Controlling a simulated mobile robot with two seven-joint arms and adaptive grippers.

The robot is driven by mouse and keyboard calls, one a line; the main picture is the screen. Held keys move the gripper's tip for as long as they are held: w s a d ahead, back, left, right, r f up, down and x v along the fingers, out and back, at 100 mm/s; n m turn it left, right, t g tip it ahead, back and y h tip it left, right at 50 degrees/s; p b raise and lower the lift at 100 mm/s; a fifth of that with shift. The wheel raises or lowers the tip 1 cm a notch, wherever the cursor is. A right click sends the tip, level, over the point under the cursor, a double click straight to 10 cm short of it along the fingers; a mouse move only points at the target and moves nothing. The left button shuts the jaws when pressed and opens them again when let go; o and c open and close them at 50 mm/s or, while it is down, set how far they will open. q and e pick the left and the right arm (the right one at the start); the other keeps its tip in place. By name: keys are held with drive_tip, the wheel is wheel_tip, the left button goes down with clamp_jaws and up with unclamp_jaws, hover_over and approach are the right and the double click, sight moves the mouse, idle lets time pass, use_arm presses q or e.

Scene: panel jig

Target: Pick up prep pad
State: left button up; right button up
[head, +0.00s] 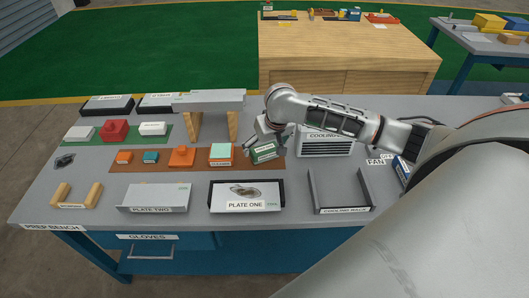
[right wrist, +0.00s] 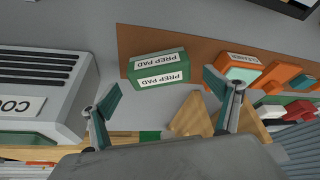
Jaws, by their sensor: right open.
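The prep pad (head: 264,153) is a small green block with white labels at the right end of the brown mat on the bench. In the right wrist view the prep pad (right wrist: 158,69) lies between and beyond my two fingertips, its labels upside down. My right gripper (head: 268,141) is just above and behind the pad in the head view. In the right wrist view my right gripper (right wrist: 162,88) is open, with nothing between its fingers. My left gripper is not in view.
A cleaner block (head: 221,152) sits left of the pad on the brown mat (head: 205,166). The cooling unit (head: 326,143) stands to the right. A raised grey beam on wooden legs (head: 208,98) stands behind left. Plate one (head: 247,197) and the cooling rack (head: 341,210) are in front.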

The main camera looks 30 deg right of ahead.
sight(265, 148)
drive_tip(key=shift+x, duration=0.8)
drive_tip(key=shift+w+f, duration=0.25)
drive_tip(key=shift+f, duration=0.3)
drive_tip(key=c, duration=1.3)
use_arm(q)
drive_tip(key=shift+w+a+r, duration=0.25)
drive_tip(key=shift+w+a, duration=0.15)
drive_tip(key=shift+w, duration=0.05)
use_arm(e)
drive_tip(key=shift+r, duration=0.1)
drive_tip(key=shift+r, duration=0.5)
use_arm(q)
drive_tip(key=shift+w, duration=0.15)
use_arm(e)
wheel_tip(265, 148, up, 19)
drive_tip(key=shift+f, duration=0.1)
